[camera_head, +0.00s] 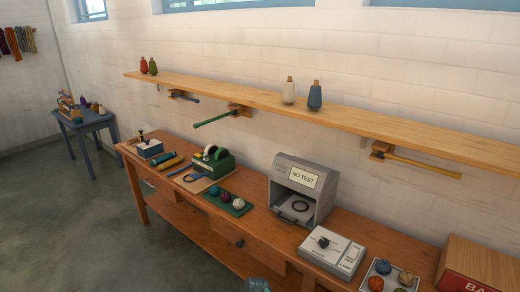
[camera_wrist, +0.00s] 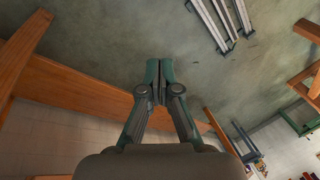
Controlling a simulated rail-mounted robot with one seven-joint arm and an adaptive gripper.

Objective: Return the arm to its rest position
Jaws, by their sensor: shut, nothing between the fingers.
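My gripper (camera_wrist: 159,70) shows in the wrist view with its two green-grey fingers together and nothing between them. It hangs in free space with the grey concrete floor (camera_wrist: 110,45) behind it. Orange-brown wooden beams (camera_wrist: 75,88) of a bench frame pass to its left and below it. In the head view only a small blue-grey piece, likely part of my arm, shows at the bottom edge; the fingers cannot be made out there.
A shelf (camera_head: 220,92) with pegs below runs along the wall. A blue table (camera_head: 90,122) stands far left. Floor at left is clear.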

